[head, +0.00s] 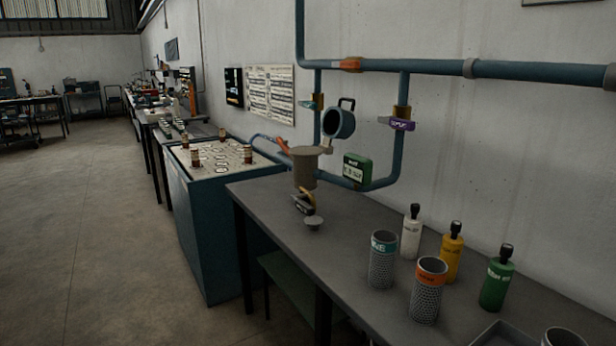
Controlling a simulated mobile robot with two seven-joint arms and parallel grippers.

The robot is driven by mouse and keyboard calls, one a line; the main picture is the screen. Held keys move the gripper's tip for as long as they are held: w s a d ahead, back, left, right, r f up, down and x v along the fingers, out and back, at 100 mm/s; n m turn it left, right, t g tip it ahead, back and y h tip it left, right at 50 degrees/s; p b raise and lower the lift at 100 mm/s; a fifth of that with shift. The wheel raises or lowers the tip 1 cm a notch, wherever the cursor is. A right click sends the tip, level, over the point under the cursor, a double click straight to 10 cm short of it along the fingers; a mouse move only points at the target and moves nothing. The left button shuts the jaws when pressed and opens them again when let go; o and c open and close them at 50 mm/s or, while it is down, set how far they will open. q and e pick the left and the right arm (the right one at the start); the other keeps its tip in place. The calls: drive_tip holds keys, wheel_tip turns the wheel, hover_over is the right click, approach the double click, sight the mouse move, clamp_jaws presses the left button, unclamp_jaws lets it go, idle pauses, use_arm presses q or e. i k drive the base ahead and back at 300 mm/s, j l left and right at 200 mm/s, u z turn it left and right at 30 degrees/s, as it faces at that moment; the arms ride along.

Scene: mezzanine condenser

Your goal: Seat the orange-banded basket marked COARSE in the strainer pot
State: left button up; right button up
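The orange-banded basket (427,301) is a grey mesh cylinder standing upright on the bench, right of centre; its band lettering is too small to read. A teal-banded mesh basket (381,267) stands just behind it to the left. The strainer pot (304,170) is a tan-brown cylinder on the blue pipework above the bench. A round blue lid (338,122) with a black handle appears tilted up behind it, seemingly open. The pot's inside is hidden from here. Neither of my grippers is in view.
White (411,238), yellow (452,258) and green (497,287) bottles stand behind the baskets. A tray edge (500,334) and another cylinder (565,338) show at bottom right. Valves and pipes surround the pot.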

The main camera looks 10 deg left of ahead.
sight(305, 159)
drive_tip(key=z, duration=0.3)
drive_tip(key=i+j+z, duration=0.15)
drive_tip(key=j+z, duration=0.2)
drive_tip(key=i+j+z, duration=0.15)
drive_tip(key=j+z, duration=0.2)
drive_tip(key=i+j+z, duration=0.1)
drive_tip(key=j, duration=0.35)
drive_tip(key=j+z, duration=0.1)
drive_tip(key=j, duration=0.4)
drive_tip(key=i, duration=0.05)
